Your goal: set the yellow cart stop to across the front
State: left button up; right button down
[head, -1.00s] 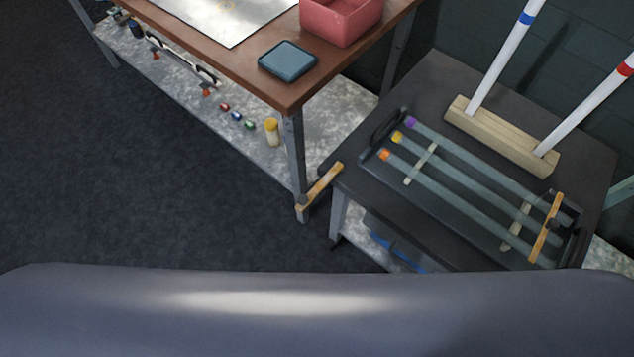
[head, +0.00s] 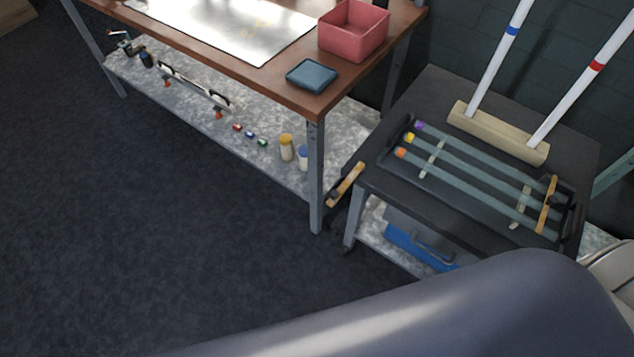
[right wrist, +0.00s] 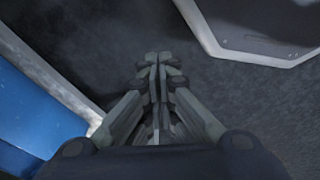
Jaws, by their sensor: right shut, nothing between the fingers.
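A yellow bar (head: 346,185), apparently the cart stop, shows at the left front corner of the dark cart (head: 375,185) in the head view. It sticks out past the cart's edge, tilted, close to the bench leg. Another yellow bar (head: 547,205) lies across the right end of the black tray on the cart. My right gripper (right wrist: 158,62) is shut and empty in the right wrist view, over a dark floor, apart from both bars. The head view shows neither gripper; my left gripper is out of sight.
Several capped glass tubes (head: 470,172) lie in the black tray. A wooden block (head: 500,135) holds two white rods behind it. A blue box (head: 415,248) sits on the cart's lower shelf. The brown bench (head: 250,78) stands close left; the floor (head: 200,230) before it is clear.

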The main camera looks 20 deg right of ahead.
aim_at(347, 181)
jog(key=w+a+r+t+p, duration=0.1)
jog(key=w+r+p, duration=0.3)
jog(key=r, duration=0.9)
jog(key=w+a+r+t+p, duration=0.1)
jog(key=w+r, duration=0.5)
jog(key=r, duration=0.7)
jog(key=w+a+r+t+p, duration=0.1)
jog(key=w+r+p, duration=0.3)
jog(key=r, duration=0.9)
jog(key=w+a+r+t+y, duration=0.1)
jog(key=w+a+r+t, duration=0.1)
jog(key=w, duration=1.2)
notch_tip(347, 181, up, 2)
jog(key=shift+t+b, duration=0.3)
jog(key=shift+t, duration=0.5)
jog(key=x, duration=1)
jog(key=s, duration=0.1)
jog(key=s+p, duration=0.2)
jog(key=s, duration=0.1)
jog(key=shift+d+f, duration=0.25)
jog(key=shift+f, duration=0.1)
